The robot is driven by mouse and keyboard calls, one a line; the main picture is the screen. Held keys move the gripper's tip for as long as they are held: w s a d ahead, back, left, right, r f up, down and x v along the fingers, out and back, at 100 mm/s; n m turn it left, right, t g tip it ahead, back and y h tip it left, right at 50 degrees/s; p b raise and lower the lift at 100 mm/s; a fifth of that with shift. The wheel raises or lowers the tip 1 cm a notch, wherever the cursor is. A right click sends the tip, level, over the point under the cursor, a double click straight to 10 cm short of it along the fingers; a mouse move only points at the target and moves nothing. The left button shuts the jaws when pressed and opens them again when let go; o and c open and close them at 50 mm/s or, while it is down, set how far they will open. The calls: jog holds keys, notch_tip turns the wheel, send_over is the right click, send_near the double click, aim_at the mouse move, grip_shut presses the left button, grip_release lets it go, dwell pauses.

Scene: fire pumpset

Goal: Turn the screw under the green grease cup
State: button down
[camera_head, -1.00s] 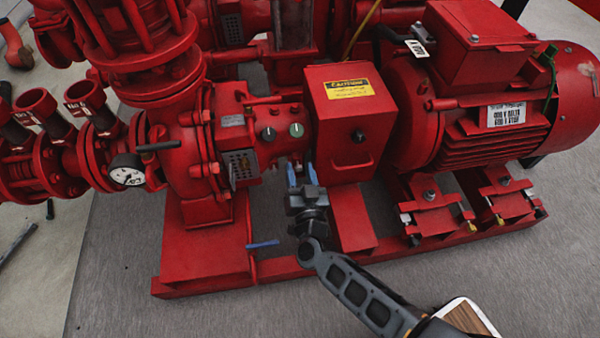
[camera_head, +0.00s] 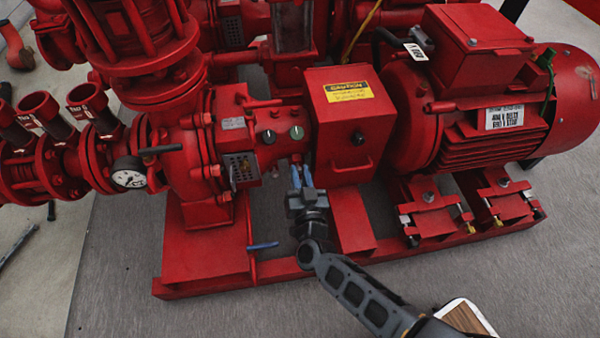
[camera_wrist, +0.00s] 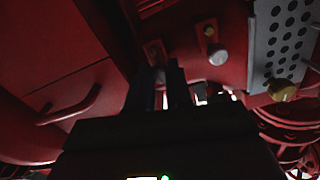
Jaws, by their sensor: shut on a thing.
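Two round grease cups sit side by side on the red pump casing in the head view. The left one (camera_head: 268,136) looks dark grey-green, and the right one (camera_head: 296,132) looks greener. My gripper (camera_head: 301,173) points up at the casing below the right cup, just left of the red box. Its blue fingers are close together, shut on the small screw there. The fingers and the shade hide the screw. In the wrist view my dark gripper (camera_wrist: 168,80) reaches up to the red casing, and the grip itself is too dark to see clearly.
The red box (camera_head: 350,140) with a yellow label stands close on the right of my gripper. A perforated grey plate (camera_wrist: 285,45) with a brass knob (camera_wrist: 283,91) is at the right in the wrist view. A blue-handled valve (camera_head: 262,246) is low on the left.

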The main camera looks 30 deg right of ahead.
jog(key=n+p, duration=0.1)
jog(key=n, duration=0.1)
jog(key=n+p, duration=0.1)
jog(key=p, duration=0.1)
jog(key=shift+r+n, duration=0.2)
jog(key=shift+n, duration=0.2)
jog(key=n+p, duration=0.3)
jog(key=n, duration=0.2)
jog(key=shift+f, duration=0.1)
jog(key=n+p, duration=0.1)
jog(key=n, duration=0.5)
jog(key=shift+f+p, duration=0.1)
jog(key=shift+p, duration=0.2)
jog(key=n, duration=0.4)
jog(key=shift+n+p, duration=0.3)
jog(key=shift+p, duration=0.05)
jog(key=c, duration=1)
grip_release()
jog(key=shift+c, duration=0.2)
jog(key=p+v, duration=0.2)
jog(key=v, duration=0.5)
jog(key=shift+s+a+p, duration=0.15)
jog(key=shift+s+p, duration=0.2)
jog(key=shift+p, duration=0.05)
